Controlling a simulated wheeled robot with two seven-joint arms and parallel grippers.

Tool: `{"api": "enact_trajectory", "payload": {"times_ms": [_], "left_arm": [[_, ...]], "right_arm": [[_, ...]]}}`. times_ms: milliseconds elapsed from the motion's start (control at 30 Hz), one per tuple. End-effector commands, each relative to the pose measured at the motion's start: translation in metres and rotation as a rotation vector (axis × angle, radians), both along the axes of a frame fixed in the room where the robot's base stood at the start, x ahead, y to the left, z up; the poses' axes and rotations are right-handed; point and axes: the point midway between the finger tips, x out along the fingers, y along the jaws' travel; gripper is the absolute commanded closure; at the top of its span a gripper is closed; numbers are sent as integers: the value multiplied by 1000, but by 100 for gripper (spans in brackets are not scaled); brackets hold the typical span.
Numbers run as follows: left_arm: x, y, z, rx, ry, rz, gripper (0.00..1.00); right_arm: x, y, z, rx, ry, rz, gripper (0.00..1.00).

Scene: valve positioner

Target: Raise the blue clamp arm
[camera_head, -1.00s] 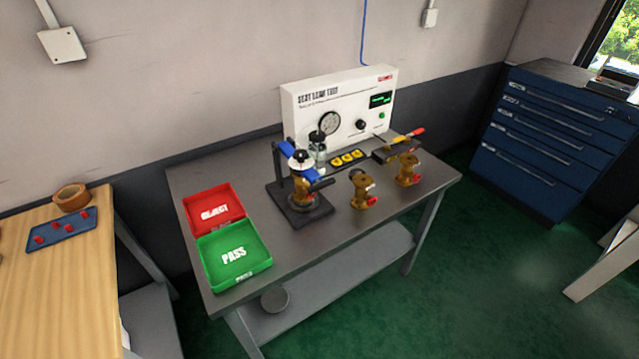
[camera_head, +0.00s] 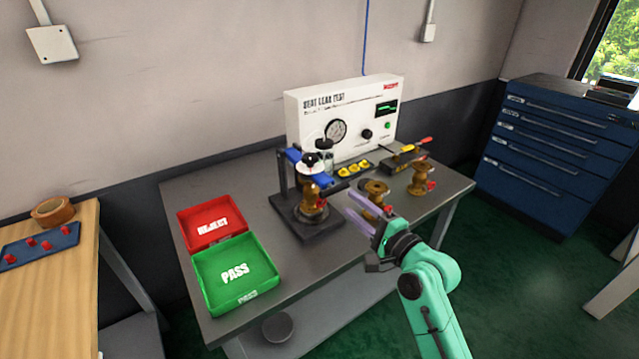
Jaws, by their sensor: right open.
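The blue clamp arm (camera_head: 305,161) sits at the top of the dark clamp fixture (camera_head: 285,205) on the grey bench. It lies over the brass valve (camera_head: 314,198) held in the fixture, with a black and white knob or plug between them. My right gripper (camera_head: 353,206) is open and empty. Its purple-grey fingers point left toward the fixture, a short way to the right of the held valve and apart from the clamp arm. The fingers partly cover a loose brass valve behind them. My left gripper is not in view.
The red reject tray (camera_head: 197,236) and green pass tray (camera_head: 228,292) stand at the bench's left end. The white leak tester (camera_head: 345,110) stands behind. Brass valves (camera_head: 421,178) stand to the right. The bench front (camera_head: 318,257) is bare.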

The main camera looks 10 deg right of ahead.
Motion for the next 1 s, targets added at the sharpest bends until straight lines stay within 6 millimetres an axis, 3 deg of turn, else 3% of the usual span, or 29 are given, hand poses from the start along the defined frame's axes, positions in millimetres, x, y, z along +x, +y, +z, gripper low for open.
{"api": "enact_trajectory", "payload": {"times_ms": [200,400,533,767,900,1000], "left_arm": [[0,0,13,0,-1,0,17],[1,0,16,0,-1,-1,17],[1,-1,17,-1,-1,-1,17],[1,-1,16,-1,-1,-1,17],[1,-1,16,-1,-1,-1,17],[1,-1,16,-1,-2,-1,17]], "right_arm": [[57,23,4,1,-2,1,55],[97,38,2,-1,-2,-1,55],[107,43,1,-2,-1,-1,55],[108,43,0,-3,-1,-2,55],[108,43,0,-3,-1,-2,100],[108,43,0,-3,-1,-2,100]]}}
